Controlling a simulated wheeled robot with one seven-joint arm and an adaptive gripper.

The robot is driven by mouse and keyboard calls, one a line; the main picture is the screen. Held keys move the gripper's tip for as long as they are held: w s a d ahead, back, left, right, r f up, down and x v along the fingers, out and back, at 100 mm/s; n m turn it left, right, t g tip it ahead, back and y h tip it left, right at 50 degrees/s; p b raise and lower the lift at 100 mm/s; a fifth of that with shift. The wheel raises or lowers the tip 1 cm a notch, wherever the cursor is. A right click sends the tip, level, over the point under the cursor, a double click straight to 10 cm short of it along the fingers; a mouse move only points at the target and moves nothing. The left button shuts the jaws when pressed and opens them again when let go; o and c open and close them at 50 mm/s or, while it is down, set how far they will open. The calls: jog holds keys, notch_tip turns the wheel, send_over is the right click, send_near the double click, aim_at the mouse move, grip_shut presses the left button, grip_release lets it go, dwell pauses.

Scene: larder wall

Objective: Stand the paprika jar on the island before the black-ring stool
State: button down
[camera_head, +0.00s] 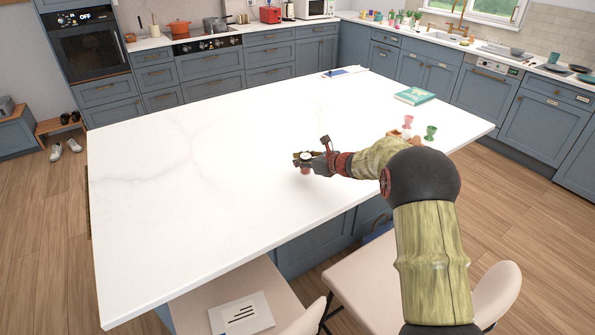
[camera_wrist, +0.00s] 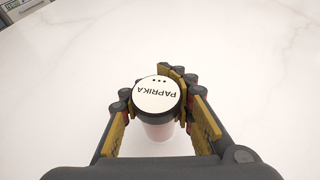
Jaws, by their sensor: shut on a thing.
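The paprika jar (camera_wrist: 155,100) has a white lid marked PAPRIKA with a dark rim and a pinkish body. My gripper (camera_wrist: 157,112) is shut on it, one finger on each side, and the jar looks upright. In the head view my gripper (camera_head: 306,160) is over the right part of the white island (camera_head: 200,190), with the jar (camera_head: 305,171) partly hidden. I cannot tell whether its base touches the top. Two cream stools, one at left (camera_head: 285,300) and one at right (camera_head: 365,285), stand at the near side. No black ring can be made out on either.
A pink egg cup (camera_head: 408,121), a green egg cup (camera_head: 431,132) and a teal book (camera_head: 414,96) are on the island's right part. A paper (camera_head: 241,314) lies on the left stool's seat. The island's left and middle are clear.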

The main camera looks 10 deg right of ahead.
aim_at(298, 175)
notch_tip(298, 175, down, 4)
jog(key=shift+a+r+b, duration=0.15)
jog(key=shift+b, duration=0.85)
jog(key=shift+s+r, duration=0.1)
jog(key=shift+r, duration=0.05)
jog(key=c, duration=1.4)
grip_release()
